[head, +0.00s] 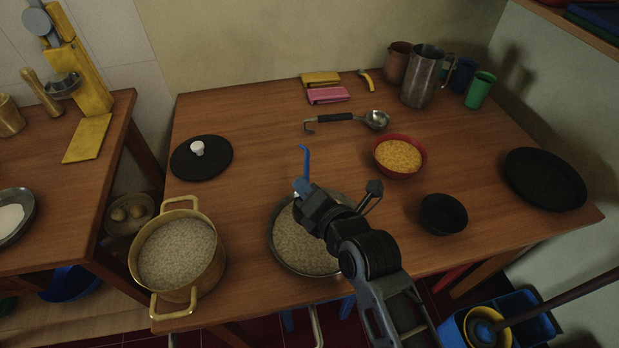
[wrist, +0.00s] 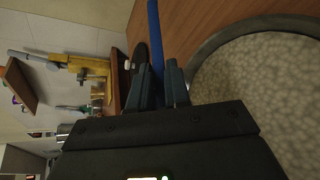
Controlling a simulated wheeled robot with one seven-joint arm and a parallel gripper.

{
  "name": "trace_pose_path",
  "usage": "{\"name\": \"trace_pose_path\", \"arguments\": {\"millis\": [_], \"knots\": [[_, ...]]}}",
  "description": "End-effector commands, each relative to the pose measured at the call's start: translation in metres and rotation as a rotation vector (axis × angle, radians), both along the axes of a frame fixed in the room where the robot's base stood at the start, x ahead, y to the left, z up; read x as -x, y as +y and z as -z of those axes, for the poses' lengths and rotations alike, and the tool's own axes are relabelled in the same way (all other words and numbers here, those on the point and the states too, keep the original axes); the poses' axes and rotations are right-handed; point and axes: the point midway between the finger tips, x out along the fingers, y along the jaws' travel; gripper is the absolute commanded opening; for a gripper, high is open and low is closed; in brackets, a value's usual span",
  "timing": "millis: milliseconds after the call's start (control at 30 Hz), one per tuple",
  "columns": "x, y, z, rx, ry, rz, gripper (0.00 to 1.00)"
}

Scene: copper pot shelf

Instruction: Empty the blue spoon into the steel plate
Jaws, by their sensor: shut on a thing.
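My gripper (head: 302,190) is shut on the handle of the blue spoon (head: 306,162). The handle has a hooked top and rises from between the fingers. In the wrist view the blue handle (wrist: 155,40) passes between the fingertips (wrist: 160,82). The spoon's bowl is hidden, so I cannot tell what it holds. The steel plate (head: 271,243) sits near the table's front edge, below my gripper, full of pale grainy food. My arm covers its right part. Its rim (wrist: 203,58) fills the right side of the wrist view.
A brass pot (head: 155,291) of similar grains stands left of the plate. A black lid (head: 184,163), a ladle (head: 338,117), a red bowl (head: 421,165) of orange food and a small black bowl (head: 443,215) lie around it. A steel pitcher (head: 421,78) stands at the back right.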

Motion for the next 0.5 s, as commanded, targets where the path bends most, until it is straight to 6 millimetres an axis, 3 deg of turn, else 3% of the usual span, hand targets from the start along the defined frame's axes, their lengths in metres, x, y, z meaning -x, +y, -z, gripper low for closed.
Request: {"name": "trace_pose_path", "arguments": {"millis": [500], "knots": [[0.000, 0.015, -0.011, 0.393, -0.014, -0.003, 0.00]]}}
